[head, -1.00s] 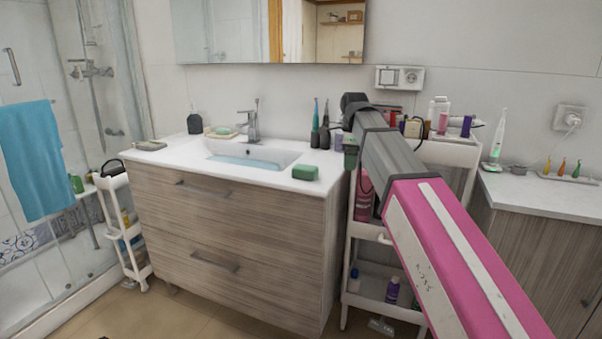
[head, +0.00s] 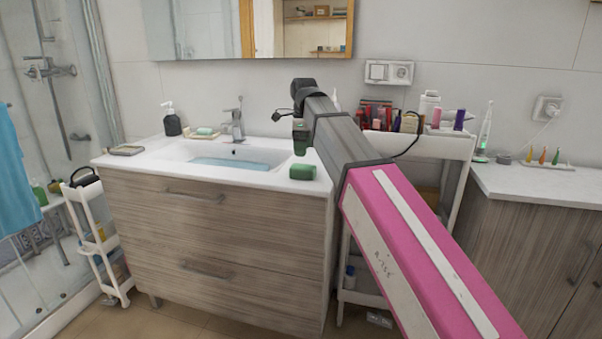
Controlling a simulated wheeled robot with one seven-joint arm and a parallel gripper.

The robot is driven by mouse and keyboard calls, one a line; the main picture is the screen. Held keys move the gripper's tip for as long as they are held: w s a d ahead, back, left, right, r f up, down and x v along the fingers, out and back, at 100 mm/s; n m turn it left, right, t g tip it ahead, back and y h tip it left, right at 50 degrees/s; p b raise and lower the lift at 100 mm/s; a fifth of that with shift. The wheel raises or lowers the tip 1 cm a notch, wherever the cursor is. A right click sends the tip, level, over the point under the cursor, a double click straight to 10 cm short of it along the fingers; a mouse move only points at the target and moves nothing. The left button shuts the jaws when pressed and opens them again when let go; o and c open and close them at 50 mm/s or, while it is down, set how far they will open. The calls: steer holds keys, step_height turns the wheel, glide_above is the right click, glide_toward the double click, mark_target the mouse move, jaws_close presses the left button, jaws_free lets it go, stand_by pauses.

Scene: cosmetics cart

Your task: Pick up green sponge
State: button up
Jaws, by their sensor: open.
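The green sponge (head: 302,172) lies on the white countertop (head: 258,180) near its front right corner, right of the sink. My gripper (head: 300,148) is at the far end of my pink and grey arm, pointing down just above the sponge in the picture. It looks small and dark, and its fingers are hard to make out. It is open and nothing shows between the fingers. A gap in height or depth to the sponge cannot be judged exactly.
The sink (head: 235,158) with its tap (head: 238,125) is left of the sponge. A black soap bottle (head: 172,122) and a soap dish (head: 203,133) stand farther left. A white cart (head: 440,147) crowded with cosmetics is to the right, partly hidden by my arm.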

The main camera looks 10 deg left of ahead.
mark_target(303, 166)
steer(key=shift+s+a+f, duration=0.1)
steer(key=shift+s+f, duration=0.05)
steer(key=shift+f, duration=3.75)
steer(key=c, duration=1)
